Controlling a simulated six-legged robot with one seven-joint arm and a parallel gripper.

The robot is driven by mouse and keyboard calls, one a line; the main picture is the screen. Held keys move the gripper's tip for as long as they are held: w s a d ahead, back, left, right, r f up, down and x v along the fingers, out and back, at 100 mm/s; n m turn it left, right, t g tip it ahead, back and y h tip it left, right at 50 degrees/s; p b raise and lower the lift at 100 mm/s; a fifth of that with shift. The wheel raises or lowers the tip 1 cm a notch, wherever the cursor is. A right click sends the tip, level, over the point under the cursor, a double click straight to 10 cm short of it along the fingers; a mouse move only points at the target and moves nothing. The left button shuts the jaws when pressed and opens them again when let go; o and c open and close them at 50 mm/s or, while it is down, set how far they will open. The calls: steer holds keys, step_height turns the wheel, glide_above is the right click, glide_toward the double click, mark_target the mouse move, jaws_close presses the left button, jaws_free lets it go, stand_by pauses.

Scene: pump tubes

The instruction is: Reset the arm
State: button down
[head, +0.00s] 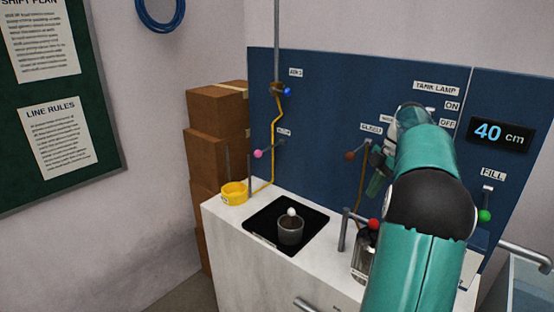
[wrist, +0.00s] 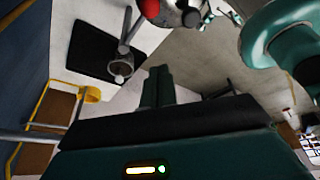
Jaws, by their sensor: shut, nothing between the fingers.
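My teal arm reaches up from the lower right of the head view and bends over in front of the blue panel. My gripper (head: 376,184) hangs in front of the panel, partly hidden by the arm's own links. In the wrist view its two fingers (wrist: 157,85) are together with nothing between them. The fingers are clear of the white counter (head: 229,212) in the head view. A lever with a dark red knob (head: 350,155) is close to the left of the gripper; I cannot tell whether they touch.
A red-knobbed tap (head: 373,224) is below the arm. The panel carries pink (head: 258,154), blue (head: 287,91) and green (head: 484,216) knobs. The display (head: 500,134) reads 40 cm.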

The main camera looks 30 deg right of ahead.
steer(key=w+a+r+m+h, duration=0.2)
steer(key=a+m, duration=0.1)
steer(key=a, duration=1)
steer(key=w+a+r+m+h, duration=0.1)
steer(key=a+r+m, duration=0.2)
steer(key=a, duration=1.1)
steer(key=s+a+f+m+t, duration=0.2)
steer(key=s+a+f+m, duration=0.2)
steer(key=a, duration=0.5)
steer(key=s+a+f+m+t, duration=0.2)
steer(key=s+a+f+m, duration=0.1)
steer(key=s+a, duration=0.5)
steer(key=shift+a+f+m+h, duration=0.4)
steer(key=shift+a, duration=0.35)
